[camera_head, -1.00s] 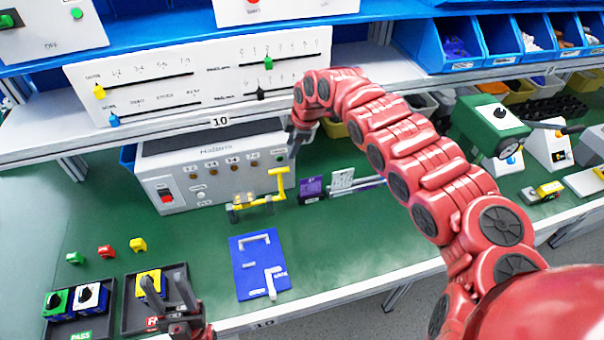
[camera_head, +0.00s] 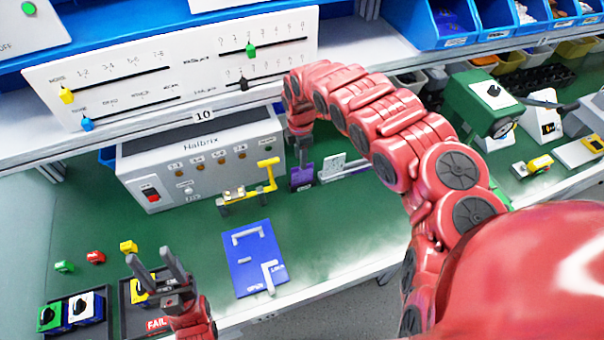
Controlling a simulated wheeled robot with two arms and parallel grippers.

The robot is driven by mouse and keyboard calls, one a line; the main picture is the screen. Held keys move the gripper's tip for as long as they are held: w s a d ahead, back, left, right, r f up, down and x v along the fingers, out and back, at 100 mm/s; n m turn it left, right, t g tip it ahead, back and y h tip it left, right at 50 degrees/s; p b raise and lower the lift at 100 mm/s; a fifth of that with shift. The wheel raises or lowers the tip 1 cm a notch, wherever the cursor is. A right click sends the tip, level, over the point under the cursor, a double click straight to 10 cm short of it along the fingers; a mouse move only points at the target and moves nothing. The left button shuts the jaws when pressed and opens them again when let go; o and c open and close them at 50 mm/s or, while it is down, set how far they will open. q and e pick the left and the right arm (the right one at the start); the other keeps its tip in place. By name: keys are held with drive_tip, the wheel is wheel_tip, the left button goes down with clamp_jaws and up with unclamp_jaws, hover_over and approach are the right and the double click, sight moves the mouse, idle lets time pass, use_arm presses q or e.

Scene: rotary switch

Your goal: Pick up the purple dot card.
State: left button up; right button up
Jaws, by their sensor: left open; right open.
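The purple card (camera_head: 302,178) stands at the back of the green bench, right of the Hallbrix box; any dot on it is too small to make out. My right gripper (camera_head: 301,157) points down directly above the card, at its top edge. It is open; its fingers are small in view, and I cannot tell whether they touch the card. My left gripper (camera_head: 148,255) is open and empty at the front left, its fingers raised over the tray with the FAIL label.
The Hallbrix box (camera_head: 204,163) and a yellow clamp-like stand (camera_head: 247,190) are left of the card. A white card (camera_head: 333,166) stands just right of it. A blue plate (camera_head: 256,258) lies in front. A slider panel (camera_head: 180,68) is above.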

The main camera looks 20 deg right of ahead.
sight(302, 176)
wheel_tip(302, 176, down, 2)
drive_tip(key=shift+f, duration=0.1)
drive_tip(key=shift+d+f+p, duration=0.1)
drive_tip(key=shift+f+p, duration=0.95)
drive_tip(key=shift+f, duration=1.1)
drive_tip(key=shift+d+f, duration=0.15)
drive_tip(key=shift+f, duration=0.35)
clamp_jaws()
